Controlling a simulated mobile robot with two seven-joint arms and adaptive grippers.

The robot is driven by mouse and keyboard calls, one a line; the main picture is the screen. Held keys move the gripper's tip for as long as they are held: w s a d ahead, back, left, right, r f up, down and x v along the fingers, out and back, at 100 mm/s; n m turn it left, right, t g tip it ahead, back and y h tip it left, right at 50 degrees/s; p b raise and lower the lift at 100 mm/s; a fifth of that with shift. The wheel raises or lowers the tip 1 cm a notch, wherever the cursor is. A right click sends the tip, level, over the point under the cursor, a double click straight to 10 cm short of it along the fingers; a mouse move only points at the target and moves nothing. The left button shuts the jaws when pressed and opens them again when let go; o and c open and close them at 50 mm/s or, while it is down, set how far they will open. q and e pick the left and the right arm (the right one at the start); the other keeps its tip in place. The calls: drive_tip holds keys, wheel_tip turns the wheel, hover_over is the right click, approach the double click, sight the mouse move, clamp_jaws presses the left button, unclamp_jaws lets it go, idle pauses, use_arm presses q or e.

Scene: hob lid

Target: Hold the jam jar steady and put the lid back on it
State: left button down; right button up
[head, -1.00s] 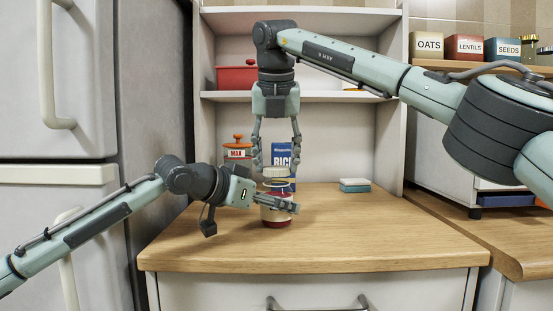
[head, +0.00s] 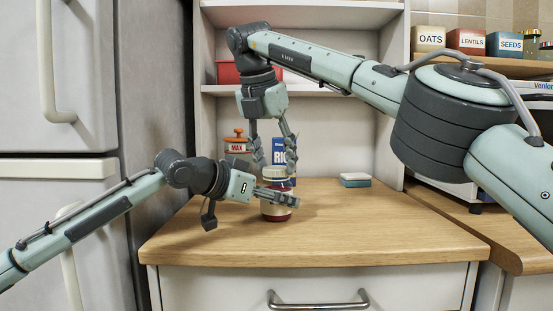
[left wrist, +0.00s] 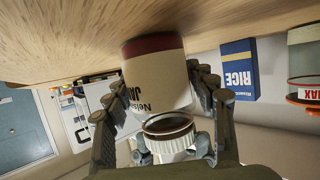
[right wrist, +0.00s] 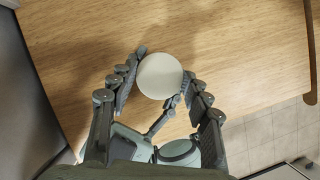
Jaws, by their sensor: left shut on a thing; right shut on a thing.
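The jam jar (head: 276,212), cream-labelled with a dark red base, stands upright on the wooden worktop. My left gripper (head: 287,200) is shut around its side. In the left wrist view the jar (left wrist: 158,78) appears upside down between the fingers. My right gripper (head: 275,167) points down, tilted, and is shut on the pale lid (head: 275,172) at the jar's top. From above, the round lid (right wrist: 160,76) hides the jar.
A blue and white sponge (head: 355,180) lies to the right. The worktop (head: 390,225) is clear in front and at right. A fridge (head: 155,120) stands at left.

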use_arm(q)
drive_tip(key=shift+d, duration=0.15)
use_arm(e)
drive_tip(key=shift+m+h, duration=0.3)
drive_tip(key=shift+m, duration=0.4)
drive_tip(key=o, duration=0.7)
drive_tip(key=o, duration=0.5)
drive_tip(key=shift+o, duration=0.2)
drive_tip(key=shift+v, duration=1.6)
drive_tip(key=s+a, duration=0.6)
drive_tip(key=s, duration=0.4)
drive_tip(key=shift+a, duration=0.2)
